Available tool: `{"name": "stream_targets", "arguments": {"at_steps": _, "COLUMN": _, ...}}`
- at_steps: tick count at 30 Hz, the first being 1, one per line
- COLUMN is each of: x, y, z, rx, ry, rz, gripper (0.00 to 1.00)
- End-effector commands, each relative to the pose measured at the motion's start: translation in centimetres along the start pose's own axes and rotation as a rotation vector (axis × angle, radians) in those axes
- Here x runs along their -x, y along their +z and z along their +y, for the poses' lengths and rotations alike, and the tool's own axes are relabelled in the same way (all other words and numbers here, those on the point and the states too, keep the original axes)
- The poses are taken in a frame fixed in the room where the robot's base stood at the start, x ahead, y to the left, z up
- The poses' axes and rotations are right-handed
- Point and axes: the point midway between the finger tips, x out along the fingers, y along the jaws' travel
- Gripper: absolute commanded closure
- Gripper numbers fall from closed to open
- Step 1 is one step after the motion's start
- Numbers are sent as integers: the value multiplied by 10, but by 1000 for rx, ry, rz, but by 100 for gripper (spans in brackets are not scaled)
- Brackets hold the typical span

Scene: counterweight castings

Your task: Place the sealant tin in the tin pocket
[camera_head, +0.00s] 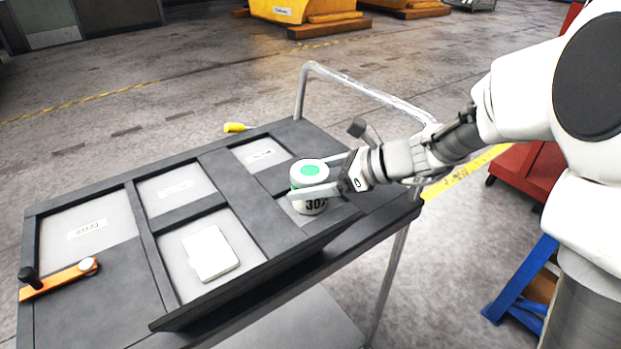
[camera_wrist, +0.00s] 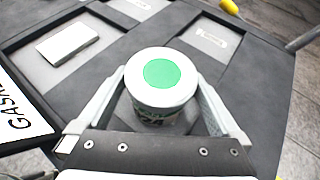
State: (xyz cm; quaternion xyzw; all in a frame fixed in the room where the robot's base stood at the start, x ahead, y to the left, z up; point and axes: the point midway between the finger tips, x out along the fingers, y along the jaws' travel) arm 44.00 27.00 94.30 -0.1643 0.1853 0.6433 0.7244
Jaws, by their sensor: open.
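The sealant tin (camera_head: 309,189) is a white cylinder with a green disc on top and dark print on its side. It stands upright at the right end of the dark tray; I cannot tell whether its base rests in a recess. My gripper (camera_head: 318,178) reaches in from the right, open, with one finger on each side of the tin. The wrist view shows the tin (camera_wrist: 160,82) between the spread fingers (camera_wrist: 160,105), its lower part partly hidden. The tray (camera_head: 215,148) has several recesses with pale floors; their labels are too small to read, so I cannot tell the tin pocket.
A white box (camera_head: 210,253) lies in the front middle recess. An orange bar (camera_head: 58,279) with a black knob lies at the left. A metal rail (camera_head: 365,88) rises behind the cart's right end. A white panel with black letters (camera_wrist: 18,118) shows in the wrist view.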

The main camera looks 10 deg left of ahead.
Motion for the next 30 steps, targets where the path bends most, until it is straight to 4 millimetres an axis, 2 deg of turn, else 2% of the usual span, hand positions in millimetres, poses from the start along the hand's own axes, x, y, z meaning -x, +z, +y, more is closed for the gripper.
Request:
{"name": "stream_targets", "arguments": {"at_steps": 2, "x": 2, "y": 5, "z": 0, "rx": 1, "ry": 0, "rz": 0, "gripper": 0}}
{"name": "stream_targets", "arguments": {"at_steps": 5, "x": 16, "y": 4, "z": -1, "rx": 0, "ry": -4, "rz": 0, "gripper": 0}}
{"name": "stream_targets", "arguments": {"at_steps": 12, "x": 69, "y": 5, "z": -1, "rx": -1, "ry": -6, "rz": 0, "gripper": 0}}
{"name": "stream_targets", "arguments": {"at_steps": 18, "x": 104, "y": 4, "z": -1, "rx": -1, "ry": -3, "rz": 0, "gripper": 0}}
{"name": "stream_targets", "arguments": {"at_steps": 24, "x": 120, "y": 4, "z": 0, "rx": 1, "ry": 0, "rz": 0, "gripper": 0}}
{"name": "stream_targets", "arguments": {"at_steps": 30, "x": 123, "y": 3, "z": 2, "rx": 14, "ry": 1, "rz": 6, "gripper": 0}}
